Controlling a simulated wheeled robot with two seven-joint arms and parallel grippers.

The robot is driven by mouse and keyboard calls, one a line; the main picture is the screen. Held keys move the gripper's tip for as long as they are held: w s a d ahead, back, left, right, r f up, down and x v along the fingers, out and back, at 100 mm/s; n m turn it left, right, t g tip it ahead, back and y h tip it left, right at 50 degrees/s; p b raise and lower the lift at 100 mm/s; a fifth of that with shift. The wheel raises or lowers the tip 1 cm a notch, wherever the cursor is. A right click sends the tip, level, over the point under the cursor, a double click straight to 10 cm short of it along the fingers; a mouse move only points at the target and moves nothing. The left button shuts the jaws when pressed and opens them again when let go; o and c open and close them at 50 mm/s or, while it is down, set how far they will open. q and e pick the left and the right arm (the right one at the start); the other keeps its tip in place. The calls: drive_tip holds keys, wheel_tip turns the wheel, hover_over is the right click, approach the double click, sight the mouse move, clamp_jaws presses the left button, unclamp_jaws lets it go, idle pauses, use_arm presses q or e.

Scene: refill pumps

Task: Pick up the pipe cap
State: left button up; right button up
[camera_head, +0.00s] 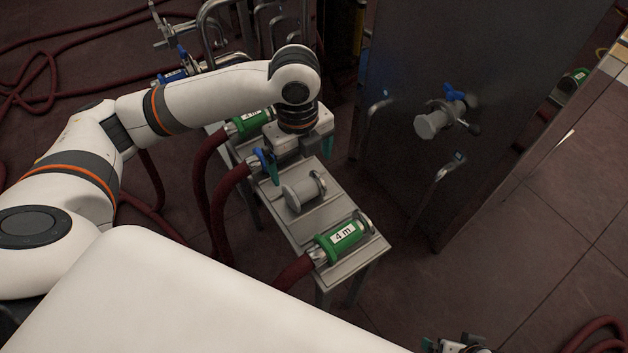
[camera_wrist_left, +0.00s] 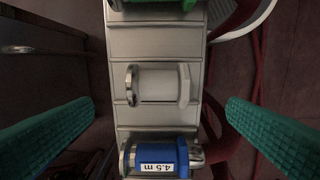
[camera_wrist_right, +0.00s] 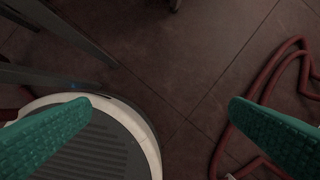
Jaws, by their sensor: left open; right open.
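A silver pipe cap (camera_head: 305,190) lies on its side on the grey metal bench, between hose couplings. In the left wrist view the cap (camera_wrist_left: 157,84) shows whole, near the middle, with a round flange at its left end. My left gripper (camera_head: 300,157) hangs over the bench just behind the cap in the head view, pointing down. Its green fingers are wide apart and empty, one on each side of the cap in the wrist view, not touching it. My right gripper (camera_wrist_right: 161,102) is open and empty above the floor, only partly in the head view at the bottom edge.
A green "4 m" coupling (camera_head: 340,240) lies in front of the cap; another green one (camera_head: 250,122) lies behind. A blue "4.5 m" coupling (camera_wrist_left: 155,158) lies close beside the cap. A dark panel with a capped outlet (camera_head: 432,122) stands right. Red hoses hang left.

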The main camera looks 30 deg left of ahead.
sight(304, 186)
use_arm(q)
wheel_tip(304, 186, down, 5)
drive_tip(key=shift+s+b, duration=0.15)
drive_tip(key=shift+b, duration=0.6)
wheel_tip(304, 186, down, 5)
drive_tip(key=shift+d+b, duration=0.15)
drive_tip(key=shift+b, duration=1)
drive_tip(key=shift+f, duration=0.1)
drive_tip(key=c, duration=1.2)
use_arm(e)
drive_tip(key=shift+t, duration=0.5)
drive_tip(key=v, duration=0.4)
drive_tip(key=shift+w+r, duration=0.25)
drive_tip(key=shift+r, duration=0.3)
